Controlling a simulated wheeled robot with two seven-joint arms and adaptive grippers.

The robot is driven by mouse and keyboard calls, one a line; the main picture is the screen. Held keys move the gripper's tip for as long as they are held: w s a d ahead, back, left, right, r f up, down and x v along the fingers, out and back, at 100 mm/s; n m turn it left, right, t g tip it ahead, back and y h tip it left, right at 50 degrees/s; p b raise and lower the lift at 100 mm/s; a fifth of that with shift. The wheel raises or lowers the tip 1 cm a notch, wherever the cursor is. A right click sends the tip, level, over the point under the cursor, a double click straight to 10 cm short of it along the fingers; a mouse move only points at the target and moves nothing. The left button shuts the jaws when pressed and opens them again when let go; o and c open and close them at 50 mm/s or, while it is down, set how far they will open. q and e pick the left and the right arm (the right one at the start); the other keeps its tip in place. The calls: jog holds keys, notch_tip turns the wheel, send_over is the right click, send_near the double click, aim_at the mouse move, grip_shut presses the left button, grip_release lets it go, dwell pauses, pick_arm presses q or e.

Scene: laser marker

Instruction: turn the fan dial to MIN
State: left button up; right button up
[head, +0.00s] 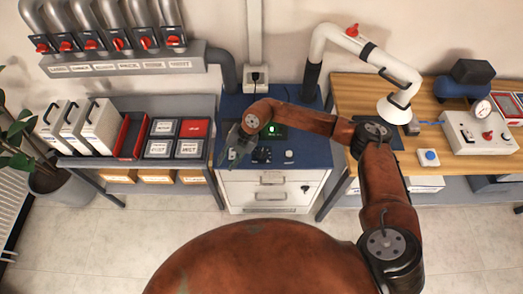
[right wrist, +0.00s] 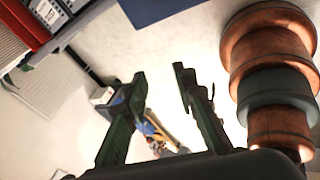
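The blue-topped cabinet (head: 310,118) stands at the centre of the head view. Its top carries a small box with a lit green display (head: 272,128), a dark group of small controls (head: 262,155) and a pale round knob (head: 289,155). Which of these is the fan dial, and its setting, is too small to read. My right gripper (head: 236,148) is over the left part of the cabinet top, left of the controls. In the right wrist view its two fingers (right wrist: 160,75) stand apart with nothing between them. My left gripper is not in view.
My right arm crosses over the cabinet's back. A row of ducts with red handles (head: 118,44) hangs at upper left. Left is a shelf with white binders and a red tray (head: 131,135). Right is a wooden bench (head: 352,95) with a white fume arm (head: 345,42) and a gauge box (head: 478,132).

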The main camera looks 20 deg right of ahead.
aim_at(261, 152)
jog(key=w+d+h, duration=0.1)
jog(key=d+h, duration=0.1)
jog(key=d, duration=0.3)
jog(key=w+d+m+h, duration=0.1)
jog(key=w+d+h, duration=0.1)
jog(key=d, duration=0.3)
jog(key=w+d+h, duration=0.1)
jog(key=w+d, duration=0.1)
jog(key=d, duration=0.3)
jog(key=shift+w+d+r+m+h, duration=0.1)
jog(key=shift+w+r+m+h, duration=0.05)
jog(key=shift+r+m+h, duration=0.2)
jog(key=shift+d+f, duration=0.1)
jog(key=shift+f, duration=0.3)
notch_tip(261, 152, down, 7)
jog(key=shift+r, duration=0.1)
grip_shut()
